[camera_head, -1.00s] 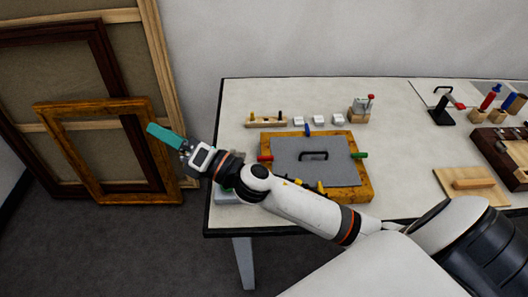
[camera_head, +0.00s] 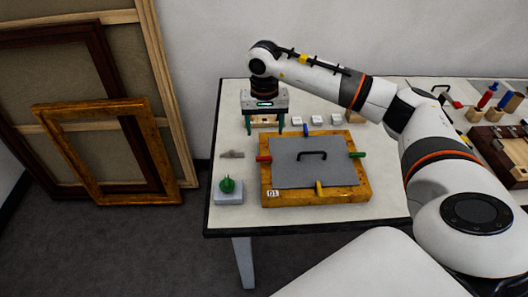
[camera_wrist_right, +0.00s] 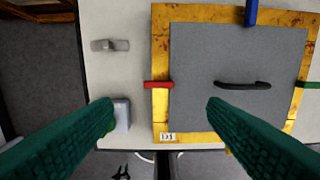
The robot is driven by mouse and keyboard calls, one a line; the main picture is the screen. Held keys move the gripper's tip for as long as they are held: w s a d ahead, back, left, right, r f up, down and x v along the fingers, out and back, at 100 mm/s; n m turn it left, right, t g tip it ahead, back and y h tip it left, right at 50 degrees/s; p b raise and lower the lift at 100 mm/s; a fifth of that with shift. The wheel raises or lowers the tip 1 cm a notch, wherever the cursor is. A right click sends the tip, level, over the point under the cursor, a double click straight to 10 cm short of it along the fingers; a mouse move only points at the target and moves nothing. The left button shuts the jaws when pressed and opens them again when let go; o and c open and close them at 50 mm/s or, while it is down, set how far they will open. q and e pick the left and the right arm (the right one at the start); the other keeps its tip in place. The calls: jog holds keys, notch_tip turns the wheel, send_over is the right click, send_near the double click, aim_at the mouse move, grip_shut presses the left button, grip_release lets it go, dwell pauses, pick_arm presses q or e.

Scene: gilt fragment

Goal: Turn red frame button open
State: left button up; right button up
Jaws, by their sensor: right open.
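The red frame button (camera_head: 264,158) lies across the left rim of the gilt frame (camera_head: 350,193). In the right wrist view the red button (camera_wrist_right: 158,84) is horizontal, and its inner end reaches the edge of the grey panel (camera_wrist_right: 205,55). My right gripper (camera_head: 264,133) points down over the back left of the table, behind and above the red button. It is open and empty. In the wrist view its green fingers (camera_wrist_right: 160,106) are wide apart, with the red button between and beyond them. My left gripper is not in view.
Blue (camera_head: 306,130), green (camera_head: 357,155) and yellow (camera_head: 319,188) buttons sit on the other rims. The panel has a black handle (camera_head: 312,155). A grey block with a green top (camera_head: 228,190) and a small metal piece (camera_head: 232,154) lie left of the frame.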

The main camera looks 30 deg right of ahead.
aim_at(264, 157)
notch_tip(264, 157, down, 10)
jog(key=p, duration=0.3)
jog(key=shift+a, duration=0.1)
jog(key=shift+f+p, duration=0.3)
jog(key=shift+f, duration=0.15)
jog(key=shift+c, duration=0.4)
jog(key=c, duration=0.9)
